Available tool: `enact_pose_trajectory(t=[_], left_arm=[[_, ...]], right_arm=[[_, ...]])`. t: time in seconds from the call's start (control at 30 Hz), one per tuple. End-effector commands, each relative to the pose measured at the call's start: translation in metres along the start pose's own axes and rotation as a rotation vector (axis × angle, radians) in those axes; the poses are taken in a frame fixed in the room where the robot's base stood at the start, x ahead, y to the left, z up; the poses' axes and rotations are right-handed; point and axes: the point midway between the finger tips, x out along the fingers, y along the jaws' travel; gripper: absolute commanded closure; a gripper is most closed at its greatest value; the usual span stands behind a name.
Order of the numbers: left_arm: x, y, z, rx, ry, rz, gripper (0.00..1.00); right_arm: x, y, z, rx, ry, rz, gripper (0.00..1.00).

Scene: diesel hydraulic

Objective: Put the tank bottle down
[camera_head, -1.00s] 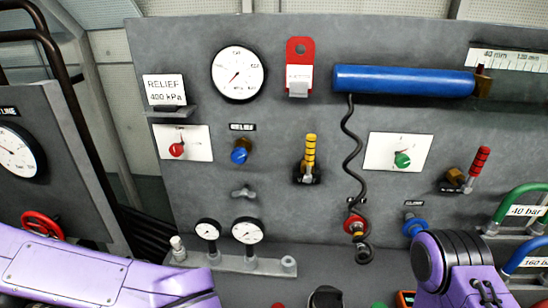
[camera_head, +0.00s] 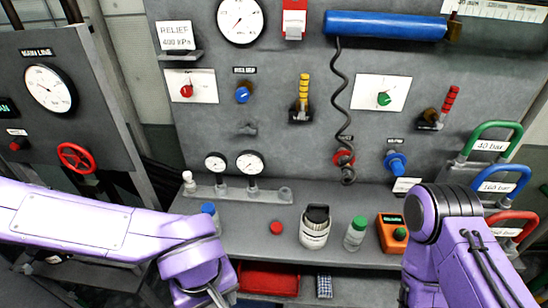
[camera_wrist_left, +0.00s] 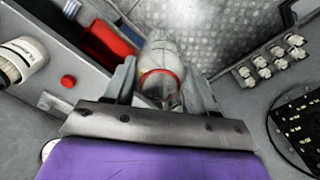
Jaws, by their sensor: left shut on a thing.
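The tank bottle (camera_wrist_left: 160,60) is a greyish, see-through bottle with a red ring. In the left wrist view it sits between the two fingers of my left gripper (camera_wrist_left: 162,88), which is shut on it. Its far end shows against grey textured floor plate. In the head view my left wrist is at the bottom, in front of the bench; its gripper is barely visible at the lower edge, and the tank bottle cannot be made out there. My right arm shows at the right, but its gripper is out of view.
A blue-capped bottle (camera_head: 209,212) stands near my left arm. A red box (camera_head: 268,279) lies below.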

Motion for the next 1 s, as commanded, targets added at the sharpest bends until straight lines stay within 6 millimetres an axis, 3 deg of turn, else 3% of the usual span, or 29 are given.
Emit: enact_pose_trajectory(t=[0.2, 0.37, 0.53, 0.7, 0.83, 1.0], left_arm=[[-0.002, 0.012, -0.021, 0.186, 0.000, 0.000, 0.77], [0.013, 0.024, -0.053, 0.350, 0.000, -0.001, 0.77], [0.062, 0.035, -0.115, 0.542, 0.000, -0.001, 0.77], [0.119, 0.029, -0.180, 0.606, 0.000, -0.001, 0.77], [0.151, 0.021, -0.202, 0.548, 0.000, 0.000, 0.77], [0.169, 0.018, -0.203, 0.537, 0.000, 0.001, 0.77]], right_arm=[[0.002, 0.000, 0.001, 0.000, 0.000, 0.000, 0.34], [0.018, -0.002, 0.007, 0.000, 0.000, 0.000, 0.34], [0.060, -0.005, 0.025, 0.000, 0.000, 0.000, 0.34], [0.104, -0.009, 0.043, 0.000, 0.000, 0.000, 0.34], [0.125, -0.011, 0.052, 0.000, 0.000, 0.000, 0.34], [0.135, -0.012, 0.056, 0.000, 0.000, 0.000, 0.34]])
